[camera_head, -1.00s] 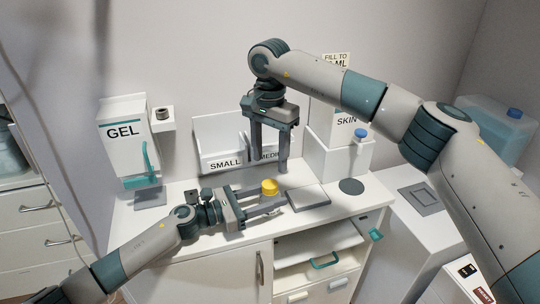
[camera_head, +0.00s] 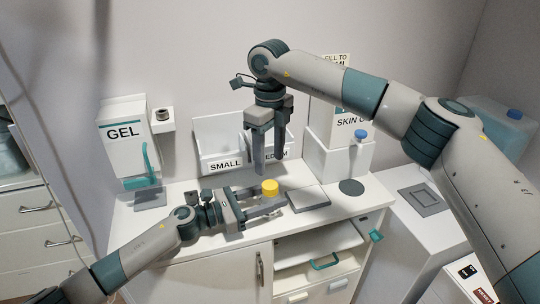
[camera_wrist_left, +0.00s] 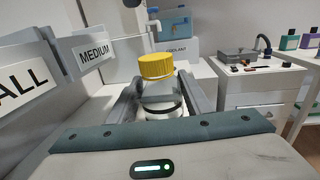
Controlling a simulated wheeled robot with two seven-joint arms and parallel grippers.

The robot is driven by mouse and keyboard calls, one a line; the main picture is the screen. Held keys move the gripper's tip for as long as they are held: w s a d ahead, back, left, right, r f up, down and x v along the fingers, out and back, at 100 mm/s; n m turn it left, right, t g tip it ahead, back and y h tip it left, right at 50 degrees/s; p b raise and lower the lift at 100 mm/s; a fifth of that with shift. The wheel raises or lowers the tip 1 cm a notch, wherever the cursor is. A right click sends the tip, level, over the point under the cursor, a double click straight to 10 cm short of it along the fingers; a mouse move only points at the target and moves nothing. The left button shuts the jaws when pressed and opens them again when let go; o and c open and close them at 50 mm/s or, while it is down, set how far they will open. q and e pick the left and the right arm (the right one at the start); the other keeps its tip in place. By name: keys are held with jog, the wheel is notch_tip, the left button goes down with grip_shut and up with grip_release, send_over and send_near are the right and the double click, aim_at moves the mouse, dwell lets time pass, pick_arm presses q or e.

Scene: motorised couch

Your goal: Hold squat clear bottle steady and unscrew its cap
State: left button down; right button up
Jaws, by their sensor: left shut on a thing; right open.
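The squat clear bottle (camera_wrist_left: 160,100) stands upright on the white counter, mostly hidden by fingers in the head view. Its yellow cap (camera_head: 270,187) sits on top; it also shows in the left wrist view (camera_wrist_left: 157,66). My left gripper (camera_head: 266,202) is shut on the bottle's body from the left, one finger on each side, below the cap. My right gripper (camera_head: 269,165) is open and empty, pointing down above the cap, its fingertips apart from it.
A grey flat plate (camera_head: 308,197) lies right of the bottle, with a dark round disc (camera_head: 351,187) beyond. SMALL and MEDIUM bins (camera_head: 222,158) stand behind. A GEL dispenser (camera_head: 125,140) is at left. An open drawer (camera_head: 318,241) juts out below the counter.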

aim_at(270, 184)
jog(key=m, duration=0.7)
jog(key=shift+m, duration=0.3)
jog(key=m, duration=1.1)
jog(key=shift+m, duration=0.4)
jog(key=m, duration=0.5)
jog(key=shift+m, duration=0.4)
jog(key=shift+f, duration=0.1)
jog(key=shift+f, duration=3.9)
jog(key=c, duration=1.1)
